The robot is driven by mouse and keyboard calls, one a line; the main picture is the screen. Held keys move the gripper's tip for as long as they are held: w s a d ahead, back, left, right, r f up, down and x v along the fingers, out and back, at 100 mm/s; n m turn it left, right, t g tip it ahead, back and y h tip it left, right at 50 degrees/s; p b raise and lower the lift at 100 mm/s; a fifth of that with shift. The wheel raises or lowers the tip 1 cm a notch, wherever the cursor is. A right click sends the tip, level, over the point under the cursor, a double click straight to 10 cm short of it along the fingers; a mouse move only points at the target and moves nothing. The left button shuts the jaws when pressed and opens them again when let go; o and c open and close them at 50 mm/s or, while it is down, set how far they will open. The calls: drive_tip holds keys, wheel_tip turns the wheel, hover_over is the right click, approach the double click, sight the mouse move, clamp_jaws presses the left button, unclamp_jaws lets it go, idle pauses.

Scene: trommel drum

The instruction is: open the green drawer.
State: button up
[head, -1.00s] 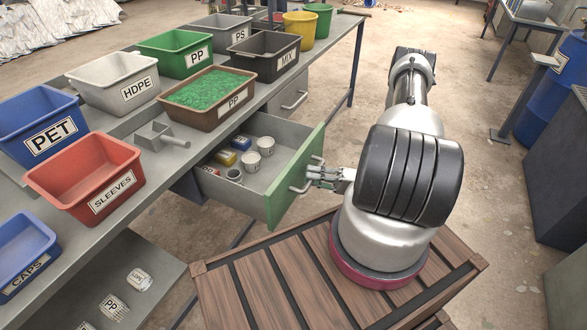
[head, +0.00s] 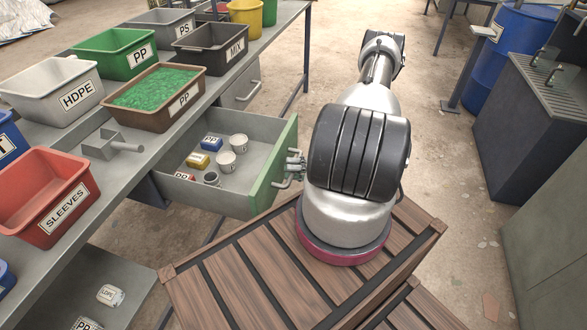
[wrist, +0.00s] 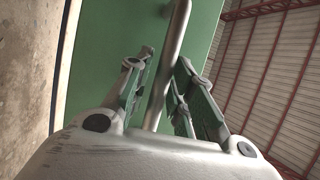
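The green drawer (head: 274,176) stands pulled out from the grey bench, with its green front facing right in the head view. Its metal handle (head: 286,181) is on that front. My gripper (head: 297,167) is at the handle, partly hidden by my arm. In the wrist view the handle (wrist: 178,30) runs between the two fingers of my gripper (wrist: 166,72), which are closed in around it against the green front (wrist: 115,35).
A metal scoop (head: 103,146) lies near the bench edge. A grey drawer (head: 238,88) stands behind. Open floor lies to the right, before a dark cabinet (head: 530,140).

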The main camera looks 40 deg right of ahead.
drive_tip(key=shift+o, duration=0.2)
drive_tip(key=v, duration=1.2)
drive_tip(key=w+a+r+n+g+h, duration=0.25)
drive_tip(key=r+g, duration=0.35)
drive_tip(key=r, duration=0.6)
drive_tip(key=w+a+r+n+g+h, duration=0.1)
drive_tip(key=w+r+n+g+h, duration=0.15)
drive_tip(key=r+g, duration=0.6)
drive_tip(key=s+a+r+t+h, duration=0.2)
drive_tip(key=a+r+h, duration=0.1)
drive_tip(key=r, duration=0.4)
drive_tip(key=s+a+r+t+h, duration=0.3)
drive_tip(key=r+h, duration=0.2)
drive_tip(key=r, duration=0.3)
drive_tip(key=s+a+r+t+h, duration=0.3)
drive_tip(key=a+r+h, duration=0.1)
drive_tip(key=r, duration=0.4)
